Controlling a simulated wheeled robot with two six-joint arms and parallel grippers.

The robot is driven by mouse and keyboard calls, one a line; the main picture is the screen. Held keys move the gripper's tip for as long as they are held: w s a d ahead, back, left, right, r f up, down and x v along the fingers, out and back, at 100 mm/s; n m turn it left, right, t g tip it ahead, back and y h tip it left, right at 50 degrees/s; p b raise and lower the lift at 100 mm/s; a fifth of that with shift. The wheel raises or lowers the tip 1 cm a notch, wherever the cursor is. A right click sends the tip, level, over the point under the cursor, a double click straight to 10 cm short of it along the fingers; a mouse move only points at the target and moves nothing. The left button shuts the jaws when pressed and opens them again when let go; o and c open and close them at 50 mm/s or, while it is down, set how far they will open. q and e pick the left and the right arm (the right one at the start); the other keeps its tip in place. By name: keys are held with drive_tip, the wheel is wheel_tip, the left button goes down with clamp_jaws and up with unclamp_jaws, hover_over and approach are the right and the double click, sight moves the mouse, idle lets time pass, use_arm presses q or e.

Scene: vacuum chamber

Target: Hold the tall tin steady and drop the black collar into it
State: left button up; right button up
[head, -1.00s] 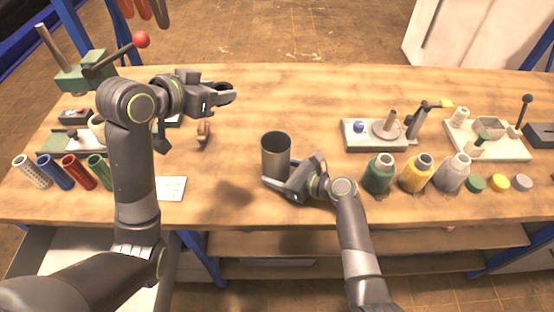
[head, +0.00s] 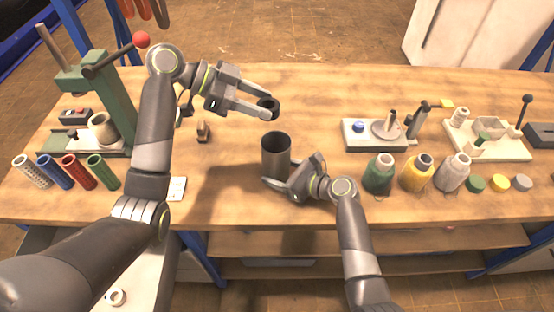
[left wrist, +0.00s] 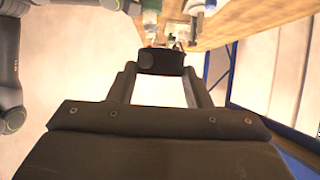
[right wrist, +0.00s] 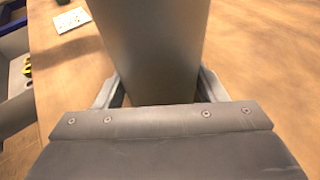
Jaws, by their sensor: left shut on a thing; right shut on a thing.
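The tall tin (head: 276,155) is a dark grey open cylinder standing upright on the bench, left of centre. My right gripper (head: 276,184) is shut around its lower part; in the right wrist view the tin (right wrist: 148,50) fills the space between the fingers (right wrist: 155,90). The black collar (head: 268,106) is a short dark ring. My left gripper (head: 258,108) is shut on it at the fingertips and holds it in the air, above and slightly behind the tin's mouth in the head view. The collar also shows between the fingertips in the left wrist view (left wrist: 162,61).
Green, yellow and grey thread cones (head: 416,174) stand right of my right arm. Behind them is a white-based fixture (head: 372,134). Coloured tubes (head: 75,172) and a green press (head: 117,95) are at the left.

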use_arm(q)
drive_tip(key=shift+f, duration=2.1)
drive_tip(key=o, duration=1.2)
drive_tip(key=shift+a, duration=0.15)
drive_tip(key=v, duration=1.1)
drive_tip(key=shift+a+r, duration=0.2)
drive_tip(key=shift+a, duration=0.15)
